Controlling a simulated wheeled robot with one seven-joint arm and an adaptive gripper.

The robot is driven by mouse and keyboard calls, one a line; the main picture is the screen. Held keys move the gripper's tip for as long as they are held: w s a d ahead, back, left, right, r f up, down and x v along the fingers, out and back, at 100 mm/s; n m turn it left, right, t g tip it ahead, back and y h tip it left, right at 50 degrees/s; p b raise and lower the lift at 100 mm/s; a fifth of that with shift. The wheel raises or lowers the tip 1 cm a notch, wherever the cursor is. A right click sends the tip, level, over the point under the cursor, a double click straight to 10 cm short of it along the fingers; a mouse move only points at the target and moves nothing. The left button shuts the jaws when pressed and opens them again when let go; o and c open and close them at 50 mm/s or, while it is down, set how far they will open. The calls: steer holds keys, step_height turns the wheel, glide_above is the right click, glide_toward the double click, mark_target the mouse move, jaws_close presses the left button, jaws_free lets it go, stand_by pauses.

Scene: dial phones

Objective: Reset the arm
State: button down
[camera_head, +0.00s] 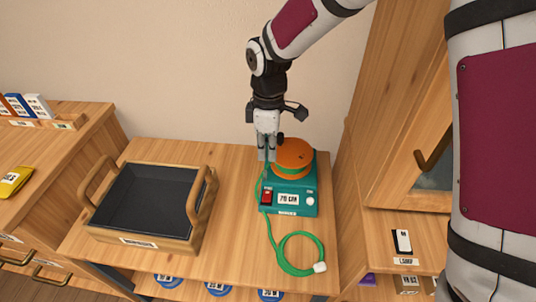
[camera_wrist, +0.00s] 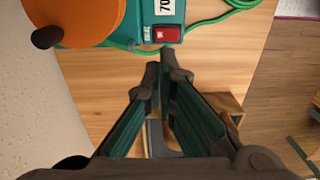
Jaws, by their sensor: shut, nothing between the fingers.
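My gripper (camera_head: 266,153) points down beside the left rear of a teal device with an orange round top (camera_head: 294,154). Its fingers are shut and hold nothing. In the wrist view the closed fingertips (camera_wrist: 160,72) are over the wooden table, just off the device's edge with its red switch (camera_wrist: 167,34). The device (camera_head: 289,193) has a label reading "70 CM", a red switch and a white knob. A green cord lies around it and ends in a white plug (camera_head: 320,267). I cannot tell whether the fingers touch the device or cord.
A wooden tray with a dark inside (camera_head: 203,205) stands on the table left of the device. A wooden cabinet (camera_head: 392,110) rises at the right. A left counter (camera_head: 70,140) holds boxes and a yellow packet (camera_head: 15,181).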

steer(key=s+d+r+m+t+p, duration=0.1)
steer(key=s+d+r+m+p, duration=0.15)
steer(key=s+d+r, duration=0.35)
steer(key=s+d+r+m+t+p, duration=0.1)
steer(key=d+r+m+p, duration=0.2)
steer(key=r, duration=0.5)
steer(key=s+d+r+m+t+p, duration=0.1)
steer(key=s+d+r+m, duration=0.25)
steer(key=d+r, duration=0.3)
steer(key=s+d+r+m+t+p, duration=0.1)
steer(key=s+d+r+m, duration=0.3)
steer(key=s, duration=0.5)
steer(key=s+d+r+m+p, duration=0.3)
steer(key=s+r, duration=0.3)
steer(key=s, duration=0.4)
steer(key=shift+d+m+t+p, duration=0.4)
steer(key=shift+m+p, duration=0.25)
steer(key=shift+m, duration=0.15)
